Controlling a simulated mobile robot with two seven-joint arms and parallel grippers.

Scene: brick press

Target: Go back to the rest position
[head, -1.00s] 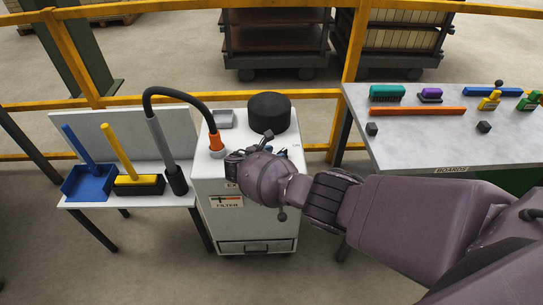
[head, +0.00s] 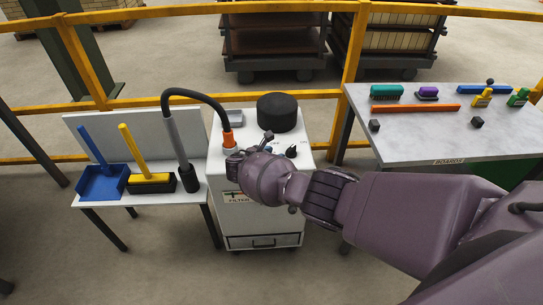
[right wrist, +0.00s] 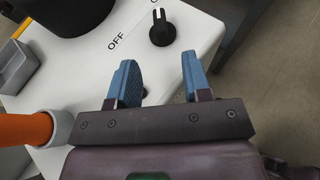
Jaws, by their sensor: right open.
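My right gripper (right wrist: 160,82) is open and empty in the right wrist view, its two blue fingers apart. It is above the top of the white filter cabinet (head: 262,215). The black knob (right wrist: 162,28) on the cabinet top lies just beyond the fingertips, clear of them, with the word OFF beside it. In the head view the right arm comes in from the right, and its wrist hides part of the cabinet's front and top. The fingertips are mostly hidden there. My left gripper is not in view.
A black hose with an orange cuff (head: 228,139) rises from the cabinet beside a black cylinder (head: 279,112). A small table (head: 122,202) with a blue dustpan (head: 102,184) and yellow brush stands left. A grey table (head: 420,140) with brushes and clamps stands right. A yellow railing runs behind.

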